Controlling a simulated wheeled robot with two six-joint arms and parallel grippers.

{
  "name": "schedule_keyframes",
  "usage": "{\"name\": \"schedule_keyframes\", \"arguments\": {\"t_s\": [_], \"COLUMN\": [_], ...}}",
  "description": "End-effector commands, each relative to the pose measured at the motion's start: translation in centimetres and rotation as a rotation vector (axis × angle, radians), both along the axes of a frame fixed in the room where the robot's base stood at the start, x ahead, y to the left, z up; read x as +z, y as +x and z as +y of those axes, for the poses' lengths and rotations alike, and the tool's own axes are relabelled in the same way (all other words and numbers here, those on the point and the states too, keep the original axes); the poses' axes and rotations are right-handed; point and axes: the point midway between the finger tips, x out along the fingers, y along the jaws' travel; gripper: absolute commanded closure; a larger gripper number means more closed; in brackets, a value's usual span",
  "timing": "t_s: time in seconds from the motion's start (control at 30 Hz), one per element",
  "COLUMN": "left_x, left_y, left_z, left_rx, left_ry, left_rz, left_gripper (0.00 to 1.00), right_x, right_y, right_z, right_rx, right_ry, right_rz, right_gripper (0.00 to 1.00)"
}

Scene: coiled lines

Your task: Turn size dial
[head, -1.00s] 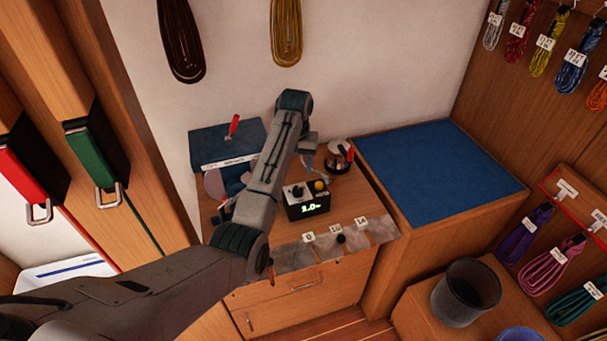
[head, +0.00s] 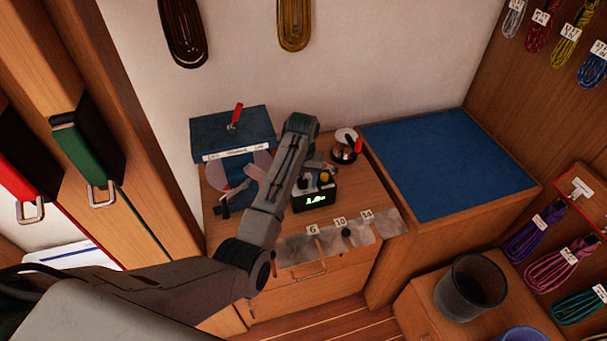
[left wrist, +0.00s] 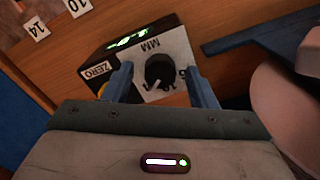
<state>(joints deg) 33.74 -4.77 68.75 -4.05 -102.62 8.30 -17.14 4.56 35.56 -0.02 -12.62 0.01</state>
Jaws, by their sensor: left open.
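The size dial (left wrist: 160,70) is a black knob with a white pointer on the white face of a small dark box (left wrist: 120,50), marked MM and ZERO. In the head view the box (head: 316,200) stands on the wooden cabinet, its green display lit but too small to read surely. My left gripper (left wrist: 160,86) is open, with one blue finger on each side of the dial. I cannot tell whether either finger touches it. In the head view the left gripper (head: 316,172) is just over the box and partly hides the dial. My right gripper is not in view.
A yellow button (head: 325,177) sits beside the dial on the box. A metal strip with number tags (head: 340,238) runs in front. The blue mat (head: 445,165) is clear.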

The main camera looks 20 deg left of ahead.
Motion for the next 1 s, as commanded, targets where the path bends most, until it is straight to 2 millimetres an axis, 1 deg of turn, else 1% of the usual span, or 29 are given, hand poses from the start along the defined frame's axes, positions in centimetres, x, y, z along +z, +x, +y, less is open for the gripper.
{"name": "schedule_keyframes", "arguments": {"t_s": [0.23, 0.37, 0.4, 0.47, 0.77, 1.0], "left_x": [-0.04, -0.03, -0.03, -0.02, 0.0, 0.02], "left_y": [-0.01, 0.0, 0.0, 0.0, 0.02, 0.03], "left_z": [-0.01, -0.01, 0.0, 0.0, 0.0, 0.0], "left_rx": [0.0, 0.0, 0.0, 0.0, 0.031, 0.157], "left_ry": [0.0, 0.0, 0.0, 0.0, 0.0, 0.0], "left_rz": [-0.001, -0.001, -0.001, -0.001, -0.002, -0.002], "left_gripper": [0.48, 0.73, 0.81, 0.92, 0.92, 0.92], "right_x": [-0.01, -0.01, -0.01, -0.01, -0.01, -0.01], "right_y": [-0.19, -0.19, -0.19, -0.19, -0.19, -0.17], "right_z": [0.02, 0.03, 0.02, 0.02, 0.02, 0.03], "right_rx": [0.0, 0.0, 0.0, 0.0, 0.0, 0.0], "right_ry": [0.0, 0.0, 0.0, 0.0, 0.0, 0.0], "right_rz": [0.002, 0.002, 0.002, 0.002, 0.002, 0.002], "right_gripper": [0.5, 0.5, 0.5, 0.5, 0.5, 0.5]}}
